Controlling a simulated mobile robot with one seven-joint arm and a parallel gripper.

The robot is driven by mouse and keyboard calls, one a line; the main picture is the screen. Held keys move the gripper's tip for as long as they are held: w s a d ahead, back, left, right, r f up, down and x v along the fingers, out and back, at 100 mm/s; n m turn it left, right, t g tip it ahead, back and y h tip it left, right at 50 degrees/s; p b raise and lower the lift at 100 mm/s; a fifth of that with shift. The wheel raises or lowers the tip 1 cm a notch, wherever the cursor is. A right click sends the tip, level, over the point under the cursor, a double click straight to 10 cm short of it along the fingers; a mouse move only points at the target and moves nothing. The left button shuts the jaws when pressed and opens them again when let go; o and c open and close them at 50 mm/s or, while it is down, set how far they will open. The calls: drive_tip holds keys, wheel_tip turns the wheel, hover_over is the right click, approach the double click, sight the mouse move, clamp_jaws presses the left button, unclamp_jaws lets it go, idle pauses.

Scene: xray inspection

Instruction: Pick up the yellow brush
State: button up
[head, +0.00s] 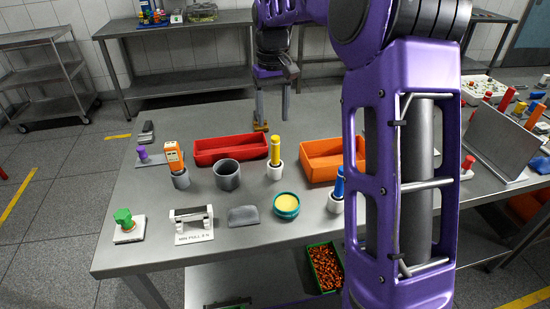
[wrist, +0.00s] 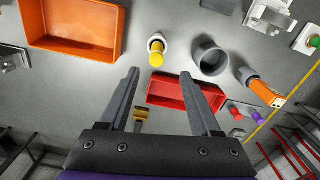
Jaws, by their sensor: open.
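A small yellow-brown item (head: 261,126), possibly the brush, lies on the steel table behind the red tray. In the wrist view it (wrist: 141,115) shows near my left finger. A yellow-handled upright item (head: 276,150) stands in a white cup (head: 275,171) in front of the red tray; it also shows in the wrist view (wrist: 157,57). I cannot tell for certain which one is the brush. My gripper (head: 271,112) is open and empty, pointing down above the table's rear, close to the yellow-brown item. In the wrist view its fingertips (wrist: 160,76) are wide apart.
The red tray (head: 230,158) lies just in front of my gripper, the orange tray (head: 318,177) to its right. A grey cup (head: 227,182), an orange-handled tool (head: 173,156) and a teal bowl (head: 287,212) stand nearby. My arm hides part of the table's right side.

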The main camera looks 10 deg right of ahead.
sight(273, 138)
wheel_tip(273, 138, down, 8)
drive_tip(key=shift+r+b, duration=0.25)
drive_tip(key=shift+b, duration=0.25)
drive_tip(key=f, duration=0.3)
drive_tip(key=f+b, duration=0.1)
drive_tip(key=f, duration=0.1)
drive_tip(key=shift+d, duration=0.3)
clamp_jaws()
